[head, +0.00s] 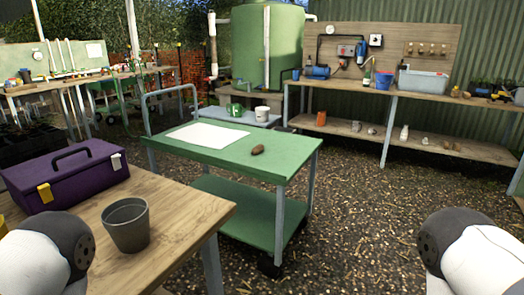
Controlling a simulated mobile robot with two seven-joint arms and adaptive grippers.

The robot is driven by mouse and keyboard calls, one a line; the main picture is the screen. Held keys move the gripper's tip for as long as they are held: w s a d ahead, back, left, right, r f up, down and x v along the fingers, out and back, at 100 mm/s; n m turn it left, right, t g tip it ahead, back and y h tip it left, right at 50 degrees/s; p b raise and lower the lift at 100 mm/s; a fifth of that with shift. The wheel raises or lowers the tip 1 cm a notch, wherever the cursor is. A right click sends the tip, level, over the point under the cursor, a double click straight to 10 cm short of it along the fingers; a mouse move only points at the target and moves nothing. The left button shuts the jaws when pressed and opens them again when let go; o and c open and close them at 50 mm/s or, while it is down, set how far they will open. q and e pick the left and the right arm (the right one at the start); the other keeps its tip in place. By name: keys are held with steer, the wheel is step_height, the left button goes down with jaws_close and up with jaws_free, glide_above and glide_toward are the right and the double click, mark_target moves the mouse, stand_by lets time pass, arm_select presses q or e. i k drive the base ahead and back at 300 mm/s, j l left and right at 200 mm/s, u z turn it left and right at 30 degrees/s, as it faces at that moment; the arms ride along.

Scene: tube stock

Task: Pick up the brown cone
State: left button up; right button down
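A small brown cone (257,150) lies on its side on the top of the green cart (200,154), right of a white sheet. Nothing touches it. Parts of my two arms show at the lower left and lower right edges, well apart from the cart. Neither of my grippers shows in the head view, so I cannot see their fingers.
A wooden table (178,225) stands in front on the left with a grey pot (126,224) and a purple toolbox (66,176). A white sheet (208,135) lies on the cart. Gravel floor (350,220) is open to the cart's right. A long workbench (400,88) stands behind.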

mark_target(260, 147)
steer(key=i+l+z, duration=0.25)
steer(key=i, duration=0.15)
steer(key=i+l+z, duration=0.3)
steer(key=i+l, duration=0.15)
steer(key=i, duration=0.4)
steer(key=i+l, duration=0.2)
steer(key=i, duration=0.35)
steer(key=i+l, duration=0.15)
steer(key=i, duration=0.45)
steer(key=i+l, duration=0.15)
steer(key=i, duration=0.4)
steer(key=i+l+u, duration=0.15)
steer(key=u, duration=0.3)
steer(key=i+l+u, duration=0.25)
steer(key=u, duration=0.2)
steer(key=i+l+u, duration=0.3)
steer(key=u, duration=0.15)
steer(key=i+l+u, duration=0.15)
steer(key=l+u, duration=0.3)
steer(key=j, duration=0.1)
